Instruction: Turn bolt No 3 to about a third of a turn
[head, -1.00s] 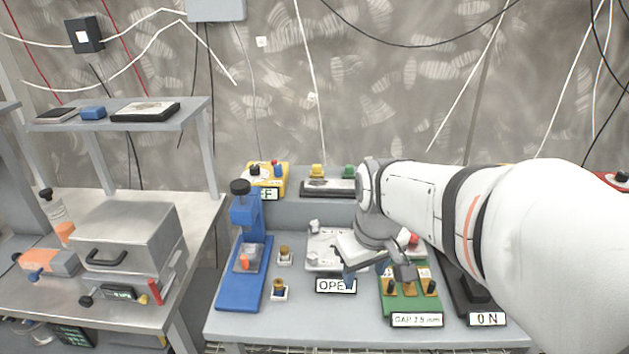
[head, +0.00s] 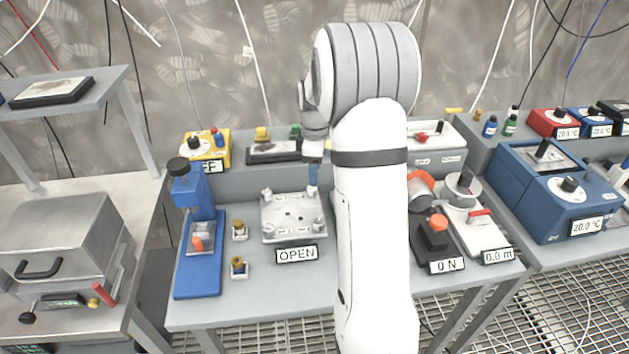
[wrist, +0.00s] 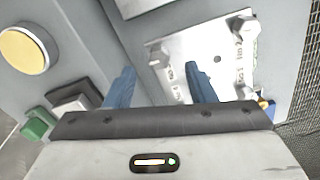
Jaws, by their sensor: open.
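A silver square plate (head: 290,232) with a bolt at each corner lies on the grey bench, an OPEN sign (head: 297,254) at its front edge. Its markings are too small in the head view to tell which bolt is No 3. My gripper (head: 313,178) points down near the plate's back right corner, partly hidden by my arm. In the wrist view, the blue fingers of my gripper (wrist: 159,68) are apart with nothing between them.
A blue press (head: 195,225) and two small brass-topped fittings (head: 239,230) stand left of the plate. A black unit with an orange top (head: 436,235) stands right of my arm, beside a white dial unit (head: 480,232). My arm hides the bench right of the plate.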

